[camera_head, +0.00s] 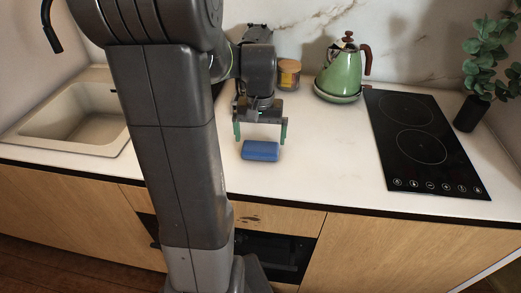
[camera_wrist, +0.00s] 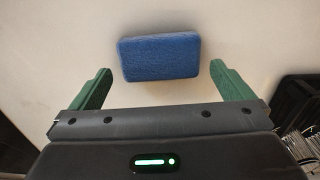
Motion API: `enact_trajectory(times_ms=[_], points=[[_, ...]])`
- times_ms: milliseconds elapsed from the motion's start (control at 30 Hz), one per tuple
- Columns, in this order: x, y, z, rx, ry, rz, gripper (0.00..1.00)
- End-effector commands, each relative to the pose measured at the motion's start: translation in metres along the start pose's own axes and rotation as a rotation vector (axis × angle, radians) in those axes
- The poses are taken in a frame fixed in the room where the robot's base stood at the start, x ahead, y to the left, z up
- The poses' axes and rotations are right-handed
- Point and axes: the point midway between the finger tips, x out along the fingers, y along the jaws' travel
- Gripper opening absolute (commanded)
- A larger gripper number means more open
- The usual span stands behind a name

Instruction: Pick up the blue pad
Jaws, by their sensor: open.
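The blue pad (camera_head: 260,151) is a small rounded block lying flat on the white countertop near its front edge. My gripper (camera_head: 260,138) is open, with its two green fingers spread wide and pointing down, just above and behind the pad in the head view. In the wrist view the pad (camera_wrist: 159,57) lies ahead of the gap between the fingertips (camera_wrist: 160,72), roughly centred. The fingers do not appear to touch it, and nothing is held.
A green kettle (camera_head: 344,73) stands on a green base at the back, beside a lidded jar (camera_head: 288,74). A black cooktop (camera_head: 421,142) and a plant (camera_head: 483,80) are at right. A sink (camera_head: 73,112) is at left. Counter (camera_head: 328,150) right of the pad is clear.

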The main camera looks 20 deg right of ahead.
Motion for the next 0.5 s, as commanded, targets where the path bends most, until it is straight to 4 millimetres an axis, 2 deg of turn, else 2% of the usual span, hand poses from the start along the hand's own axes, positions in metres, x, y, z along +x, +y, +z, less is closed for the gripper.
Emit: enact_trajectory(times_ms=[100,200,500], points=[[0.020,0.001,0.000,0.000,-0.006,0.000,1.00],[0.031,0.001,0.000,0.000,-0.004,0.000,1.00],[0.037,0.001,-0.001,0.000,-0.001,0.000,1.00]])
